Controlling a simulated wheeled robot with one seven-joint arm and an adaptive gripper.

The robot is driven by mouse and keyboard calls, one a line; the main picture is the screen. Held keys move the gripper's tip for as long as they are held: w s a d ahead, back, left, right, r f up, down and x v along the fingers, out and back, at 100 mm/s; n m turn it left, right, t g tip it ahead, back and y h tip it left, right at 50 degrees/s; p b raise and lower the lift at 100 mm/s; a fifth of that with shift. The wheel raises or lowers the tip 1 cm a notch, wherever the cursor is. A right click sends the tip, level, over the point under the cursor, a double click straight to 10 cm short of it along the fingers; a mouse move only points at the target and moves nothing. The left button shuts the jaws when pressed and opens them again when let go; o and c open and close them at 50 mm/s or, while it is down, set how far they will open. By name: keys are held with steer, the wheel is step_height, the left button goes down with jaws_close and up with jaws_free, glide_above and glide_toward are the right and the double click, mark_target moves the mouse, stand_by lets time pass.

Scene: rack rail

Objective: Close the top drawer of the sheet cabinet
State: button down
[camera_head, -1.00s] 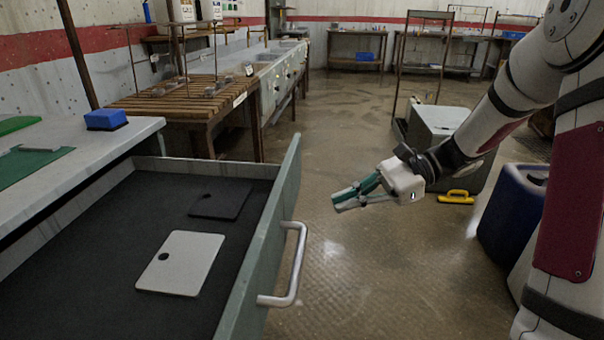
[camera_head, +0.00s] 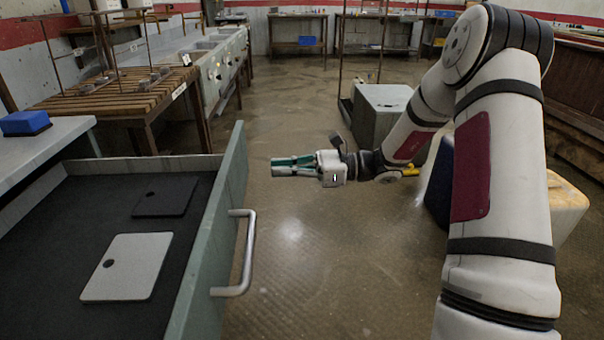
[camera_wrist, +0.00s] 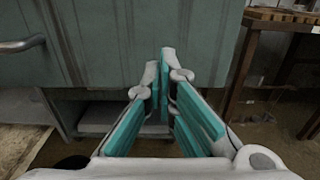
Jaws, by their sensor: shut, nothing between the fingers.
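The top drawer (camera_head: 222,218) of the sheet cabinet is pulled far open, its green front facing right with a metal bar handle (camera_head: 240,262). A white sheet (camera_head: 127,267) and a dark sheet (camera_head: 164,196) lie inside on the dark drawer floor. My gripper (camera_head: 273,166) is shut and empty, to the right of the drawer front near its far end and apart from it, pointing left at it. In the wrist view the gripper (camera_wrist: 166,75) points at the green drawer front (camera_wrist: 130,45), with the handle (camera_wrist: 22,44) at the upper left.
The cabinet top (camera_head: 40,150) carries a blue block (camera_head: 25,122). A slatted wooden bench (camera_head: 115,95) stands behind the drawer. A grey box (camera_head: 378,112) and a blue container (camera_head: 440,182) stand on the right.

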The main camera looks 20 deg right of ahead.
mark_target(242, 170)
steer(key=b+x, duration=0.2)
steer(key=x, duration=0.4)
steer(key=shift+a, duration=0.1)
steer(key=shift+w+a+r, duration=0.1)
steer(key=shift+w+a, duration=0.05)
steer(key=shift+a, duration=0.5)
steer(key=p+x, duration=0.4)
steer(key=x, duration=3.1)
steer(key=shift+w+f, duration=0.1)
steer(key=shift+f, duration=0.15)
steer(key=shift+w+a, duration=0.2)
steer(key=shift+a, duration=0.35)
steer(key=shift+a+r, duration=0.15)
